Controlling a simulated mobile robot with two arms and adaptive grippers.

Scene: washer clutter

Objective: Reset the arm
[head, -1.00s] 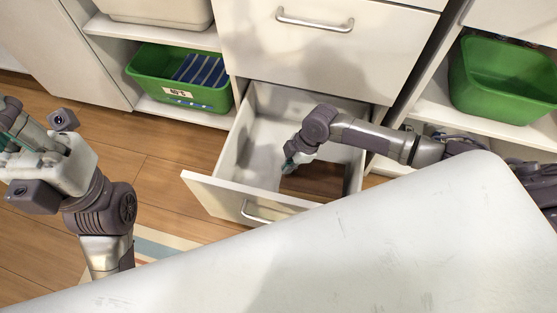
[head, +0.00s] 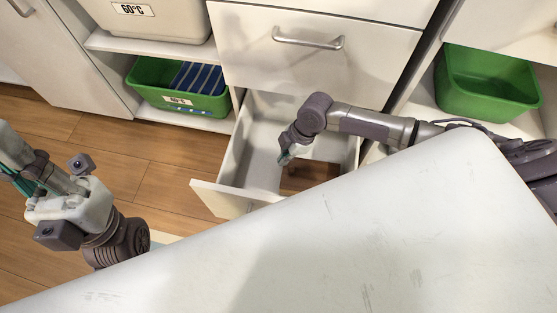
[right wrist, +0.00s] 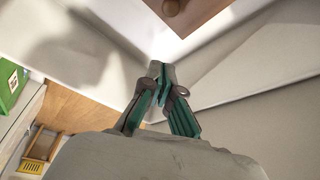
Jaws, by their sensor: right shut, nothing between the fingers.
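My right arm reaches in from the right in the head view. Its gripper (head: 288,157) points down over the open lower drawer (head: 232,197). In the right wrist view the right gripper's green-padded fingers (right wrist: 163,88) are together with nothing between them. A small brown thing (right wrist: 190,12) shows at the top of that view; I cannot tell what it is. My left arm stands at the left of the head view, over the floor. Its wrist shows, but its fingers are not visible.
A white surface (head: 330,230) fills the front. A shut upper drawer (head: 310,50) is above the open one. A green bin with blue striped contents (head: 180,85) sits on the left shelf, below a 60°C bin (head: 150,15). Another green bin (head: 488,85) is at right.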

